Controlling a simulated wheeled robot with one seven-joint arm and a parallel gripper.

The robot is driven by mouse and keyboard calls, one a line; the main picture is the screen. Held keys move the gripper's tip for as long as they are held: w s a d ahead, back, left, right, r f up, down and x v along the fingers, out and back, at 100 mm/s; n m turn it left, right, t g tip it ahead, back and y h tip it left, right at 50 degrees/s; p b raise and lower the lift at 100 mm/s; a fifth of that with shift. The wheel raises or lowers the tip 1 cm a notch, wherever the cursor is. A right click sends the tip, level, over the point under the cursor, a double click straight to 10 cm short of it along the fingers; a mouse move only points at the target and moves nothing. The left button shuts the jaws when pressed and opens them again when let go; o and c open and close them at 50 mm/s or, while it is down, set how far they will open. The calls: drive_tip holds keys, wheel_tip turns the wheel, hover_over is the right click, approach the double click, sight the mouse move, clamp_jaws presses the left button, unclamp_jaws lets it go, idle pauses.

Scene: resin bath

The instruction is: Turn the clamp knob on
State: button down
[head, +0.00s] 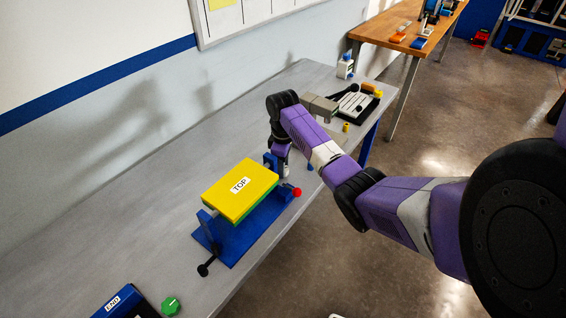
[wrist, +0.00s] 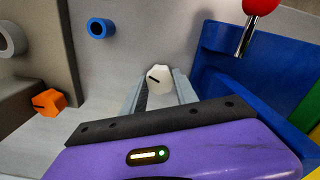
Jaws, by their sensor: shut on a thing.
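A white knob (wrist: 159,76) with a dark pointer line sits between the fingertips of my gripper (wrist: 160,84) in the wrist view. The line points to the left. My gripper is shut on this knob, and the fingers hide parts of its sides. I cannot read a label that tells whether it is the clamp knob. In the head view my gripper (head: 283,166) reaches down to the bench beside the far end of the blue fixture (head: 237,238), and the knob is hardly visible there.
The fixture carries a yellow plate (head: 238,203) marked TOP. A red ball handle (head: 297,192) is close to my gripper. An orange knob (wrist: 49,102) and a blue ring (wrist: 101,28) lie to the left. A green knob (head: 171,306) is at the near end.

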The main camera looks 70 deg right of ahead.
drive_tip(key=m, duration=0.3)
drive_tip(key=shift+a+p, duration=0.1)
drive_tip(key=shift+p, duration=0.3)
drive_tip(key=m, duration=0.3)
drive_tip(key=shift+w+m, duration=0.1)
drive_tip(key=shift+m, duration=0.2)
drive_tip(key=m, duration=0.6)
drive_tip(key=shift+m, duration=0.4)
drive_tip(key=shift+r, duration=0.1)
drive_tip(key=c, duration=0.9)
unclamp_jaws()
drive_tip(key=shift+c, duration=0.2)
drive_tip(key=shift+r+b, duration=0.6)
drive_tip(key=shift+r, duration=3.25)
